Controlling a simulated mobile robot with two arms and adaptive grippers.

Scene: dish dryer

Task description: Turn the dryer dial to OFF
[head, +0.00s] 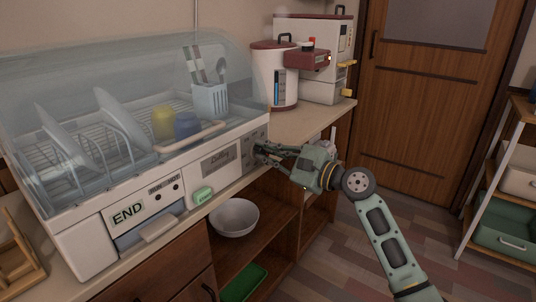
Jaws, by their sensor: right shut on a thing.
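The dish dryer (78,245) stands on the counter at the left, a white unit under a clear, closed dome. My right gripper (262,152) reaches in from the lower right to the right end of the dryer's front panel. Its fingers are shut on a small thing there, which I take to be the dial. The fingers cover the dial, so its pointer and setting cannot be read. A panel at the dryer's front left reads END (128,213). My left gripper is out of view.
Inside the dome are white plates (122,118), a yellow cup (164,123), a blue cup (187,125) and a utensil holder (210,101). A red-and-white water dispenser (285,75) stands behind my gripper. A white bowl (234,218) sits on the shelf below.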

